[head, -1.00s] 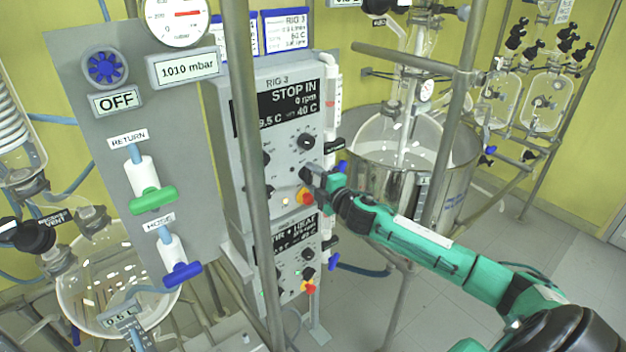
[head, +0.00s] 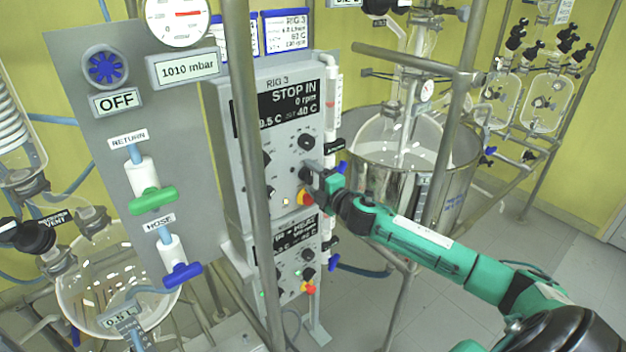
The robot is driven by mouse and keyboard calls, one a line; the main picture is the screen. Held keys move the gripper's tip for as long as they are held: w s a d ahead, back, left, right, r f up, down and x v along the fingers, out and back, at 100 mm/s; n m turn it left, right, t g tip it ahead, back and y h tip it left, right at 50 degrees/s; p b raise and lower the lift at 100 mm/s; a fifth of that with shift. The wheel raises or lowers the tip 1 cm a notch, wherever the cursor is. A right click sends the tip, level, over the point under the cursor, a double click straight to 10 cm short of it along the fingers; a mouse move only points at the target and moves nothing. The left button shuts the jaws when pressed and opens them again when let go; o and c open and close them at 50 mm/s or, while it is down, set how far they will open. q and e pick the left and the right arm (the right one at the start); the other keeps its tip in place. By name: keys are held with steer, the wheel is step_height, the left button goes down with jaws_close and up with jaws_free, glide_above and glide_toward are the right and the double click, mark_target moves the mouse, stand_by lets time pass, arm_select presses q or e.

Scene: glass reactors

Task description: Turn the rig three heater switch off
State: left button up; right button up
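The rig three control box (head: 285,150) stands in the middle of the head view. A black knob (head: 306,140) shows above the gripper. My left gripper is not in view.
A second control box (head: 295,262) sits below the first. A vertical metal pole (head: 255,180) crosses in front of both boxes. A steel vessel (head: 400,180) stands behind my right arm. A grey panel (head: 95,110) with valves fills the left.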

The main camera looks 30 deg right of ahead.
steer(key=shift+s+d+f+b, duration=0.15)
steer(key=shift+s+b, duration=0.15)
steer(key=shift+s, duration=0.25)
steer(key=s+b, duration=0.5)
steer(key=s, duration=0.7)
steer(key=shift+s+d, duration=0.3)
steer(key=shift+d, duration=0.05)
steer(key=shift+r, duration=0.2)
